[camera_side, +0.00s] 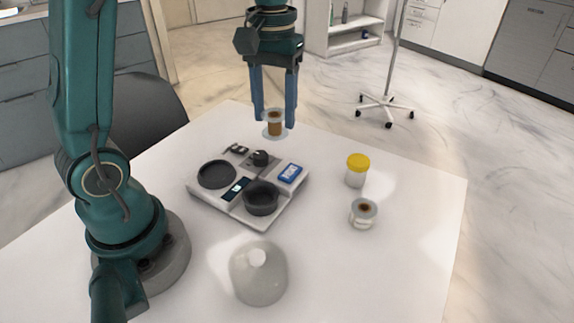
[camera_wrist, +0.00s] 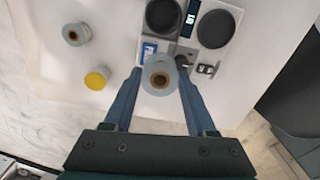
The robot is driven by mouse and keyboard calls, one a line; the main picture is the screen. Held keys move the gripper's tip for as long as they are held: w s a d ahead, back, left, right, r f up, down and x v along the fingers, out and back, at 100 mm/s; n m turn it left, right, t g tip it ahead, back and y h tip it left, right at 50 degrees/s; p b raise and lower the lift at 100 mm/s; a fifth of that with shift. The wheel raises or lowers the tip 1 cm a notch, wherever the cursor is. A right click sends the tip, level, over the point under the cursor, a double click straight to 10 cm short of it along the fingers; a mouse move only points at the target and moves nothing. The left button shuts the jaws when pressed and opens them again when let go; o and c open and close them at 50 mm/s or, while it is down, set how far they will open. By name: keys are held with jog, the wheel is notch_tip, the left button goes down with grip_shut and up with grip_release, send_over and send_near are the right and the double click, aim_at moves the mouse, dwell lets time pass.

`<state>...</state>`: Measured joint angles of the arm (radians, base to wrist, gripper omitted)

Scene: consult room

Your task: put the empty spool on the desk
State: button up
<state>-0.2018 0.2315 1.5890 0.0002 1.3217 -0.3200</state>
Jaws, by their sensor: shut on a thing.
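My gripper (camera_side: 275,118) points down near the far side of the white desk (camera_side: 420,245), its blue fingers closed on the empty spool. The spool (camera_side: 274,129) has a bare brown core between pale, clear flanges and hangs upright. In the wrist view the spool (camera_wrist: 160,76) sits between the two fingertips (camera_wrist: 160,84), seen end-on with its brown hole. It appears above the desk just behind the device; any gap beneath it is hard to judge. A second spool (camera_side: 364,213), with a whitish wound body, stands on the desk at the right.
A grey device (camera_side: 228,205) with two round black dishes (camera_side: 262,198) and a blue-screened box (camera_side: 290,173) lies mid-desk. A domed pale object (camera_side: 258,272) stands in front. The desk's right part is bare.

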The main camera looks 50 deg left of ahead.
jog(key=s+d+f+m, duration=0.1)
jog(key=d+f+m, duration=0.2)
jog(key=d, duration=0.7)
jog(key=s+d+f+m, duration=0.1)
jog(key=d+f+m, duration=0.15)
jog(key=d, duration=0.75)
jog(key=shift+m, duration=0.25)
jog(key=shift+w+f, duration=0.15)
jog(key=shift+f, duration=3.1)
jog(key=shift+d+f, duration=0.1)
jog(key=shift+f, duration=0.45)
jog(key=o, duration=1.4)
